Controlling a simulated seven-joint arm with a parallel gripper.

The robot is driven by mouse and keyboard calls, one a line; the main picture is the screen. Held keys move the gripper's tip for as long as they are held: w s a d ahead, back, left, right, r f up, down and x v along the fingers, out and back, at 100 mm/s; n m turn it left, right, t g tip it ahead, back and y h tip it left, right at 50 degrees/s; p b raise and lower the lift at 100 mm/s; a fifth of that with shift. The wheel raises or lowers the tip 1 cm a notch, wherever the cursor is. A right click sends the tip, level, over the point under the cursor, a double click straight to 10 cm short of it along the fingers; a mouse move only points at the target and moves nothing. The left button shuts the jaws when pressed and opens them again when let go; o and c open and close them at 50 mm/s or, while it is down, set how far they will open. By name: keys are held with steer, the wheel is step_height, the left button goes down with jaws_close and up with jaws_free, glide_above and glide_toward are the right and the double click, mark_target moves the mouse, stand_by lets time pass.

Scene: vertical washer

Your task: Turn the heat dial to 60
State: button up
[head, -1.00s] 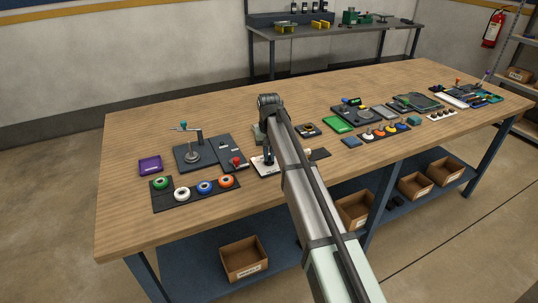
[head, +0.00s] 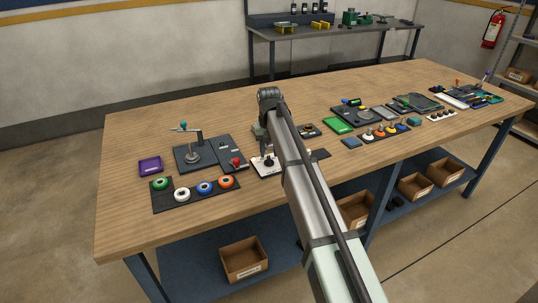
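A white-faced panel (head: 264,171) lies near the front of the bench, left of my forearm. A small dark part (head: 269,160) stands on it and may be the heat dial. Its markings and setting are too small to read. My arm reaches in from the lower right and bends down at a dark wrist. My gripper (head: 262,138) is small and partly hidden behind the arm, just above and behind the white panel. I cannot tell whether its fingers are open or touch anything.
Left of the panel are a grey plate with a post (head: 190,155), a box with a red knob (head: 236,163), a purple tray (head: 150,167) and a mat of coloured rings (head: 163,201). More kits lie to the right, including a green tray (head: 338,125). The bench's far left is clear.

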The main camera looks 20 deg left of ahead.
mark_target(269, 158)
step_height(269, 158, up, 12)
steer(key=shift+f, duration=0.25)
stand_by(0.5)
